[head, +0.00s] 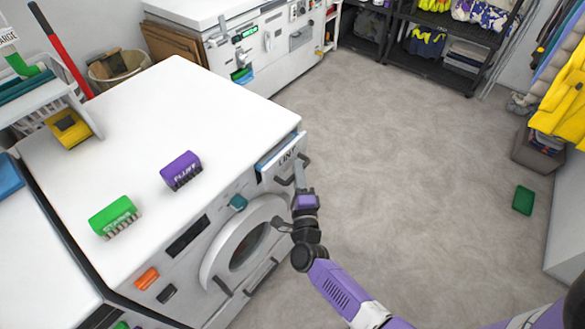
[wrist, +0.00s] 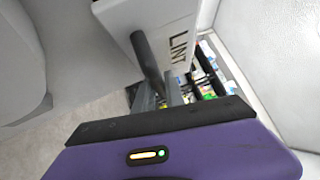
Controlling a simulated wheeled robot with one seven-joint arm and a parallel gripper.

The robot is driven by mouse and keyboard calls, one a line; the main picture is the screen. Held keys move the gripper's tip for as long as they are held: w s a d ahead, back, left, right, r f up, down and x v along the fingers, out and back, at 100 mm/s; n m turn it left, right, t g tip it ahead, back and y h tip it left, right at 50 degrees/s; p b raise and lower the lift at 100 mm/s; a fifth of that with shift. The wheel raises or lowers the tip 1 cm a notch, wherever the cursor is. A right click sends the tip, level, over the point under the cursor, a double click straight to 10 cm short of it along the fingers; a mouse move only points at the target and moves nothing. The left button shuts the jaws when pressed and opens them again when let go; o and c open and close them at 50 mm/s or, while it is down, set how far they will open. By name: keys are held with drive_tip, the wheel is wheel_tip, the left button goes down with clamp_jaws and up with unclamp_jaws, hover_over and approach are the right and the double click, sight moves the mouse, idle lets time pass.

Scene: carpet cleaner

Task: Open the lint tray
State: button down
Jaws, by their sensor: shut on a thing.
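The lint tray (head: 286,158) is at the upper right of the front of the white machine (head: 150,105). Its white front reads "LINT", and a blue strip shows along its top edge. The wrist hides part of the grip.
A purple brush (head: 181,170) and a green brush (head: 114,216) lie on the machine top. The round door (head: 245,245) is below the tray, left of my arm. The carpet (head: 420,150) to the right is mostly free, with a green item (head: 523,200) on it.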

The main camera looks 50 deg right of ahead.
drive_tip(key=s+b, duration=0.2)
drive_tip(key=s, duration=1.1)
drive_tip(key=shift+s+d, duration=0.15)
drive_tip(key=shift+s, duration=0.05)
drive_tip(key=c, duration=1.4)
unclamp_jaws()
drive_tip(key=b+v, duration=0.1)
drive_tip(key=v, duration=0.6)
drive_tip(key=shift+s+a, duration=0.25)
drive_tip(key=shift+s, duration=0.05)
drive_tip(key=shift+f, duration=0.1)
